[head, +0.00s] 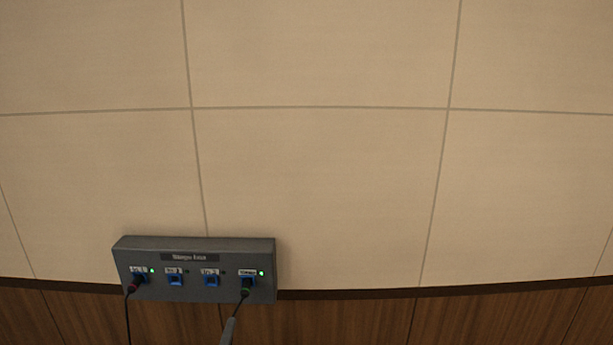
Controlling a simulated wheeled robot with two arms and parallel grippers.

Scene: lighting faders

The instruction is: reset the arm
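Neither of my grippers shows in the head view, and I see no part of my arms that I can be sure of. A grey wall box (194,257) with a dark label strip is fixed low on the wall. It has a row of blue sockets, each with a small white label. A dark plug with a reddish part (133,286) sits at the leftmost socket. The two middle sockets (176,281) (211,281) look empty. Small green lights glow by the two outer sockets.
A thin black cable (127,315) hangs from the left plug. A cable runs down from the right plug to a thicker grey piece (228,330) at the bottom edge. Beige panels (320,190) fill the wall above dark brown wood (350,320). The wall right of the box is bare.

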